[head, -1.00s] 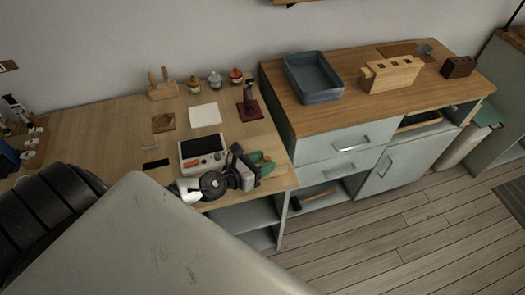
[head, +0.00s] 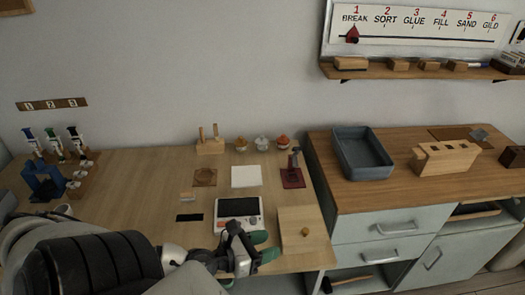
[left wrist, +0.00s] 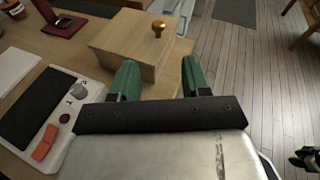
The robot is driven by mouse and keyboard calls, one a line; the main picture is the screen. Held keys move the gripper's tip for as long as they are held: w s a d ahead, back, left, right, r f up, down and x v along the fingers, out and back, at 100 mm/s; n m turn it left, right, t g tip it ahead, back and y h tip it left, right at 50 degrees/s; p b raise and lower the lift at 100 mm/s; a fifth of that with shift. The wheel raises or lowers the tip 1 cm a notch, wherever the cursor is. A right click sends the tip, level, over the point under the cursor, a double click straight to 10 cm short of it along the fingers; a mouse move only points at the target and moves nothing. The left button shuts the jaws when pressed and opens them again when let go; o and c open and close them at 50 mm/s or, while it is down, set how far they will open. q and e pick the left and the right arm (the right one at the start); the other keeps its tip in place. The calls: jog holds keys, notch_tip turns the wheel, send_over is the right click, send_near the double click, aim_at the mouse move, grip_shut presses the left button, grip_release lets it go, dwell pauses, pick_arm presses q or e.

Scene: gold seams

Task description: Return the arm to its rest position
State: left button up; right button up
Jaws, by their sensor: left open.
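My left gripper (head: 264,247) is open and empty, with green fingertips, over the front part of the wooden worktable (head: 140,200). Its arm comes in from the lower left. In the left wrist view the two fingers (left wrist: 160,78) stand apart with nothing between them. Beyond them sits a pale wooden box with a brass knob (left wrist: 157,28), which the head view shows just right of the gripper (head: 295,216).
A white device with a dark screen (head: 238,208) is close behind the gripper. A red stand (head: 292,178), small jars (head: 262,144) and a pipette rack (head: 77,170) stand further back. A blue-grey tray (head: 362,155) is on the right cabinet. Floor shows beyond the table edge.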

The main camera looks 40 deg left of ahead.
pick_arm(q)
jog(key=shift+s+r, duration=0.15)
jog(key=shift+s, duration=0.25)
dwell(0.3)
